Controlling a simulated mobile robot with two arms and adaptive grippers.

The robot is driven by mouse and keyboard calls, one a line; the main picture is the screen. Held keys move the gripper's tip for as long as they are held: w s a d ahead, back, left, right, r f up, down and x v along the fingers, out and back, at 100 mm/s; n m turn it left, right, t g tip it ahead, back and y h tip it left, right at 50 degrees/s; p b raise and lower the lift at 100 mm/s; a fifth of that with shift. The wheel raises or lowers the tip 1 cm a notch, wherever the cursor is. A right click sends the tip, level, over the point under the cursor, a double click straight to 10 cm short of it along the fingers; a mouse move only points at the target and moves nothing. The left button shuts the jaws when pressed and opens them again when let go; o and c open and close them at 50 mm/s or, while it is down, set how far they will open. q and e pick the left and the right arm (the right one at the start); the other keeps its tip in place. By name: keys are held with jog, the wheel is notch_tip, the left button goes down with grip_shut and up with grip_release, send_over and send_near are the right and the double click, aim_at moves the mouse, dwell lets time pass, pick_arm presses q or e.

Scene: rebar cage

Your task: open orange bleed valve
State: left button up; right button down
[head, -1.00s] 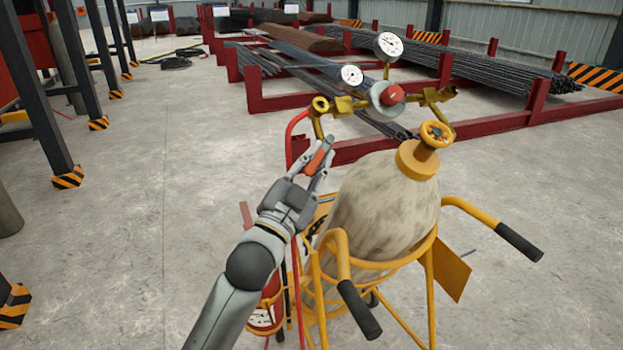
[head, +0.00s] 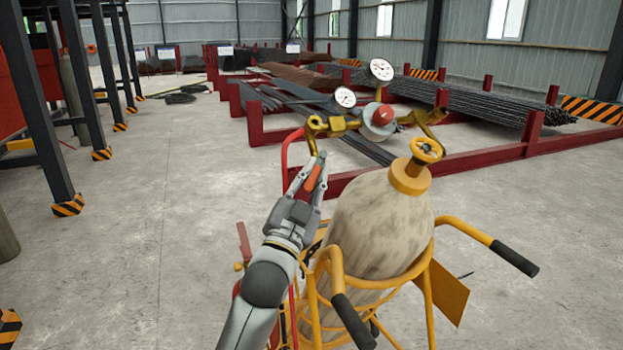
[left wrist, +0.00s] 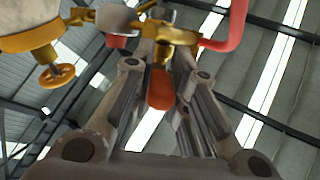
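The orange bleed valve handle (head: 313,177) is a short bar below the brass fitting (head: 325,125) on the left of the gauge assembly. My left gripper (head: 312,172) is at the handle, with one finger on each side of it. In the left wrist view the orange handle (left wrist: 160,90) lies between the two fingers (left wrist: 166,60), below a brass fitting (left wrist: 172,33). A gap shows between the handle and the right finger there, so the fingers look open around it. Contact on the left side is unclear. My right gripper is out of view.
A pale gas cylinder (head: 375,225) with a yellow handwheel (head: 426,150) stands in a yellow trolley (head: 340,280) with black grips. A red hose (head: 287,160) runs down beside my gripper. Red racks with bars (head: 440,105) stand behind.

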pick_arm(q)
jog(key=o, duration=0.5)
jog(key=shift+c, duration=0.2)
jog(key=shift+s+f, duration=0.1)
jog(key=v, duration=1.2)
